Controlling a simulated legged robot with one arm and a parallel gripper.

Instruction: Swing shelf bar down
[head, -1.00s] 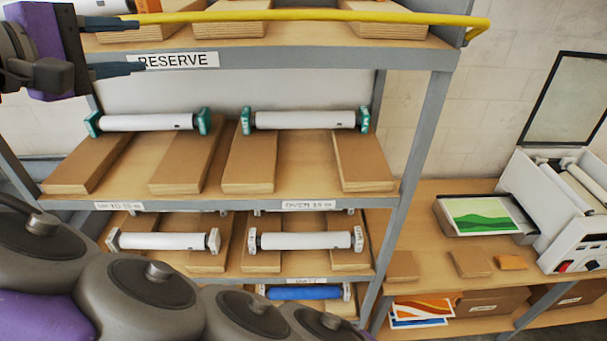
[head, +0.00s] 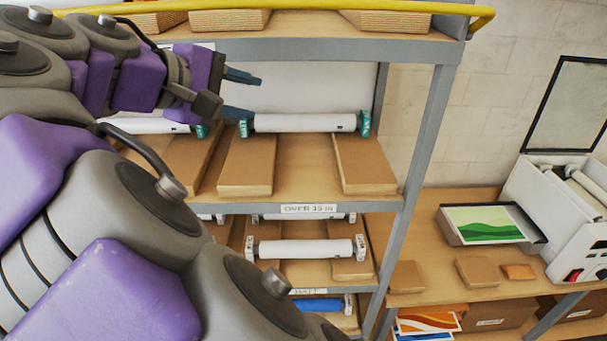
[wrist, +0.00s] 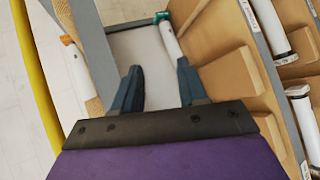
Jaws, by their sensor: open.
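The yellow shelf bar (head: 330,5) runs across the front of the top shelf, with its bent right end (head: 485,20) by the right post. It also shows along the left side of the wrist view (wrist: 36,75). My gripper (head: 252,97) is open and empty, below the bar and in front of the upper open bay, near the left end of a white roll with teal ends (head: 305,122). In the wrist view, my gripper (wrist: 158,70) has its fingers spread, with the bar off to the left and not between them. My arm hides the bar's left part.
The grey shelf rack (head: 425,150) holds white rolls on wooden blocks (head: 247,165) and a blue roll (head: 315,304) low down. A wooden table (head: 430,240) at right carries a picture tray (head: 490,225) and a white laminator (head: 575,215).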

